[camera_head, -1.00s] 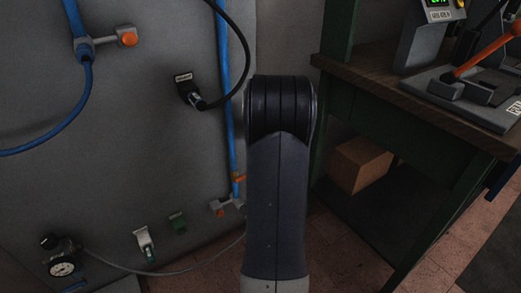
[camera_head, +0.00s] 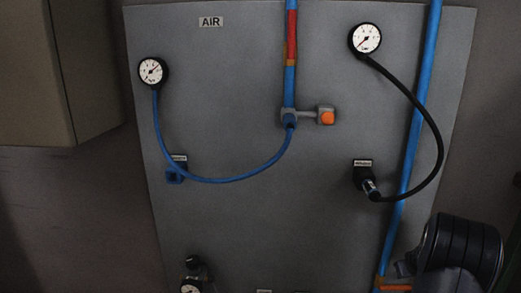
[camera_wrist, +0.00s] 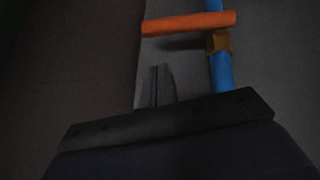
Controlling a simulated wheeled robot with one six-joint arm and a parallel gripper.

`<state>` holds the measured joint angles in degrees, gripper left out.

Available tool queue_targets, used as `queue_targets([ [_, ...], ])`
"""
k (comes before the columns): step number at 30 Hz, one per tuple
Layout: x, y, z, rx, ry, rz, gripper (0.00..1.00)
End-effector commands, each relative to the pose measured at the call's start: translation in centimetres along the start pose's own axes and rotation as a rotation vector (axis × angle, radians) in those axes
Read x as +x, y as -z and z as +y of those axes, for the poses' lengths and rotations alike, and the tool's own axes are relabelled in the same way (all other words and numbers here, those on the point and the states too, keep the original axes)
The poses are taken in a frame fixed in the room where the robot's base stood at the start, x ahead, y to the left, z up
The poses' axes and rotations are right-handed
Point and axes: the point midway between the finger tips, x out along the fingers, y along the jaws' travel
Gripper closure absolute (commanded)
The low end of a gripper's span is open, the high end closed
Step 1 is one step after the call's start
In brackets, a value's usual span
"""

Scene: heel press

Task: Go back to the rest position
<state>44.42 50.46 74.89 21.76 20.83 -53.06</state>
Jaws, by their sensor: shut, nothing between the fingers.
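In the wrist view my gripper (camera_wrist: 158,73) is shut, with its two fingers together and nothing between them. It points toward the grey panel, apart from an orange lever handle (camera_wrist: 188,24) by a blue pipe (camera_wrist: 222,72). In the head view a dark part of my arm is at the lower right, in front of the panel's lower right part. My fingertips cannot be made out clearly there.
The grey air panel (camera_head: 250,85) fills the middle of the head view. It carries a left gauge (camera_head: 152,71), a right gauge (camera_head: 366,38), a blue hose (camera_head: 220,180), a black hose (camera_head: 440,135) and an orange-knobbed valve (camera_head: 327,117). A box-like cabinet (camera_head: 75,70) is at upper left.

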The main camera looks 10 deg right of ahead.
Motion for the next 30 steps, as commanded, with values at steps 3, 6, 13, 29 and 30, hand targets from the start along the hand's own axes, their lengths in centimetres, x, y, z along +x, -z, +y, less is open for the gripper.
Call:
queue_targets([
  [3, 0.3, 0.7, -0.4, -0.015, -0.012, 0.015, 1.0],
  [6, 0.5, 1.1, -0.8, -0.031, -0.031, 0.032, 1.0],
  [13, 0.8, 1.7, -1.5, -0.068, -0.08, 0.057, 1.0],
  [29, 0.6, 1.6, -2.6, -0.158, -0.23, 0.059, 1.0],
  [30, 0.6, 1.6, -2.7, -0.166, -0.242, 0.055, 1.0],
])
